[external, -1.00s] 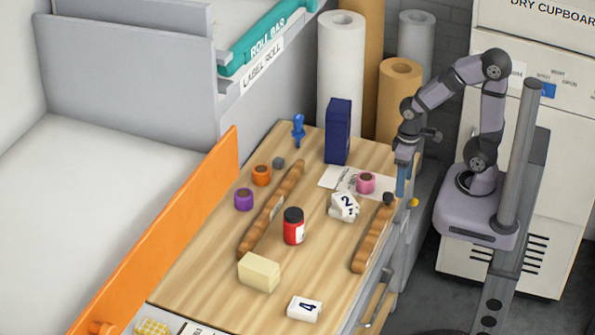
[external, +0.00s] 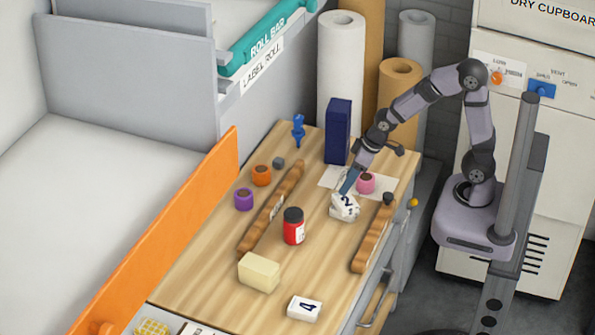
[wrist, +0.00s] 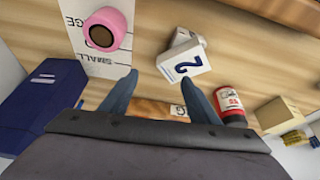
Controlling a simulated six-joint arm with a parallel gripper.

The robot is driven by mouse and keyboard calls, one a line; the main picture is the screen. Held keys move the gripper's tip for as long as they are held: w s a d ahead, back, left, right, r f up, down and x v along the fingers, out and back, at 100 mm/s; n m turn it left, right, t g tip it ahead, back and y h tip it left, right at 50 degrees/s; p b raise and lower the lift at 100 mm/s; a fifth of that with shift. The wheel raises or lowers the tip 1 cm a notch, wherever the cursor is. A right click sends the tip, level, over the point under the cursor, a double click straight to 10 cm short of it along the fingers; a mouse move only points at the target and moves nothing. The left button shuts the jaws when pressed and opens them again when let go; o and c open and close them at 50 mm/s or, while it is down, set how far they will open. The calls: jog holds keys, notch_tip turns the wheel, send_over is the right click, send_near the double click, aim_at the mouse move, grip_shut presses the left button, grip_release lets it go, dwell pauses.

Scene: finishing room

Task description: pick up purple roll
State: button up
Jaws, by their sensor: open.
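The purple roll (external: 243,199) stands on the wooden table at its left side, just in front of the orange roll (external: 261,175). It does not show in the wrist view. My gripper (external: 347,183) is open and empty above the right part of the table, near the white block marked 2 (external: 344,207) and the pink roll (external: 365,183). In the wrist view my gripper's two blue fingers (wrist: 160,92) are spread apart with nothing between them. The purple roll lies well to the left of my gripper, beyond a brown wooden rail.
The brown rail (external: 271,209) crosses the table between my gripper and the purple roll. A tall navy box (external: 338,132) stands at the back. A red jar (external: 293,226), a cream block (external: 259,272) and a block marked 4 (external: 304,308) stand nearer the front. An orange board (external: 170,246) edges the left side.

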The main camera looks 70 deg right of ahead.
aim_at(249, 194)
jog(key=w+a+t+b, duration=0.1)
jog(key=w+a, duration=0.1)
jog(key=w, duration=0.3)
jog(key=w+a+f+t+b, duration=0.1)
jog(key=w+a+t+b, duration=0.1)
jog(key=w, duration=0.4)
jog(key=w+a+n+t+y+b, duration=0.1)
jog(key=w+a+t+b, duration=0.1)
jog(key=w, duration=0.4)
jog(key=shift+w+a+f, duration=0.1)
jog(key=shift+a+f, duration=0.15)
jog(key=w+a+r+t+y+b, duration=0.1)
jog(key=w+a+r+t+b, duration=0.15)
jog(key=w+a+t, duration=0.4)
jog(key=shift+w+d+f+g+p, duration=0.1)
jog(key=shift+w+d+f+g, duration=0.25)
jog(key=shift+f, duration=0.3)
jog(key=shift+w+d+f+g+p, duration=0.1)
jog(key=shift+d+f+g, duration=0.25)
jog(key=shift+f, duration=0.3)
jog(key=shift+w+d+f+g+p, duration=0.1)
jog(key=shift+w+d+f+g, duration=0.15)
jog(key=shift+f+g, duration=0.3)
notch_tip(249, 194, down, 3)
jog(key=shift+w+f, duration=0.15)
jog(key=shift+p+x, duration=0.5)
jog(key=shift+x, duration=0.45)
jog(key=shift+w+a, duration=0.1)
jog(key=shift+w, duration=0.35)
jog(key=c, duration=0.8)
